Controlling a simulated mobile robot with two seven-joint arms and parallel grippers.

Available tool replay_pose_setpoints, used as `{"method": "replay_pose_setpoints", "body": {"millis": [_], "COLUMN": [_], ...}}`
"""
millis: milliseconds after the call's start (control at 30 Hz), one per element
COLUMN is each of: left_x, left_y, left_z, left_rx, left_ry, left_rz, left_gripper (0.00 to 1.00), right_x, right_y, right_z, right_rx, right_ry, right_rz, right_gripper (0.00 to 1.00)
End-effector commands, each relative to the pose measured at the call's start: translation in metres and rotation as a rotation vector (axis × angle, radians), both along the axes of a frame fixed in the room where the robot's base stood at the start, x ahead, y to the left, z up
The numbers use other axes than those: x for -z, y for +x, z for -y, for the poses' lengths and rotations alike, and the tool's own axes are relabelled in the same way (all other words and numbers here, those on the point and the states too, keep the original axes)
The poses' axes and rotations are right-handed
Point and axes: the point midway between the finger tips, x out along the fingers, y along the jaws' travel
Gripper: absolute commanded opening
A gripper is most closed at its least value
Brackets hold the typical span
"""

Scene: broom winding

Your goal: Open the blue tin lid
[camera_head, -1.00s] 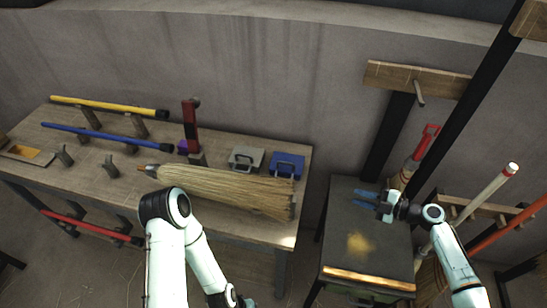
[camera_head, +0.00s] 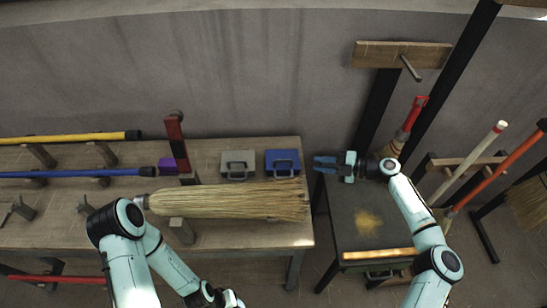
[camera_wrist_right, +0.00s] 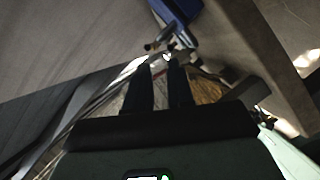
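A grey tin (camera_head: 238,162) stands left of the blue one. A straw broom head (camera_head: 235,200) lies along the bench in front of both. A dark side table (camera_head: 375,205) is under my right arm. A red-handled brush (camera_head: 412,115) and upright broom handles stand at right.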

Motion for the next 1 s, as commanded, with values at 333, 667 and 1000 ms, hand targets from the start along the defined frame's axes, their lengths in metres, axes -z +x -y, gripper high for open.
{"method": "replay_pose_setpoints", "body": {"millis": [333,667,1000], "left_x": [-0.014,-0.034,-0.039], "left_y": [0.012,0.035,0.043], "left_z": [0.0,0.0,0.0], "left_rx": [0.001,0.001,0.0], "left_ry": [-0.001,0.0,-0.001], "left_rz": [0.014,0.041,0.049], "left_gripper": [0.43,0.43,0.43], "right_x": [0.006,0.02,0.029], "right_y": [0.014,0.036,0.043], "right_z": [-0.039,-0.1,-0.123], "right_rx": [-0.004,-0.002,0.002], "right_ry": [0.003,0.002,0.001], "right_rz": [0.001,0.001,-0.001], "right_gripper": [0.22,0.22,0.22]}}
